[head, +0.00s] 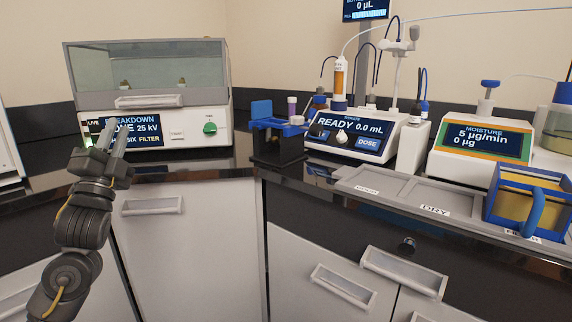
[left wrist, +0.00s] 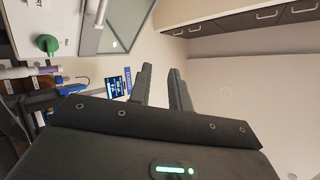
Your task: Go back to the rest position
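My left gripper (head: 103,128) is raised in front of the breakdown tester (head: 207,125), at the left of the head view. Its two fingers point up and overlap the tester's screen. In the left wrist view the fingers (left wrist: 160,75) stand apart with nothing between them, so the gripper is open and empty. My right gripper shows in neither view.
A grey tray (head: 390,186) with a blue-framed holder (head: 526,232) lies at the right counter edge. The titrator (head: 375,121), moisture meter (head: 445,164) and blue-topped stand (head: 277,146) stand behind. Drawer handles (head: 152,205) protrude from the cabinet fronts.

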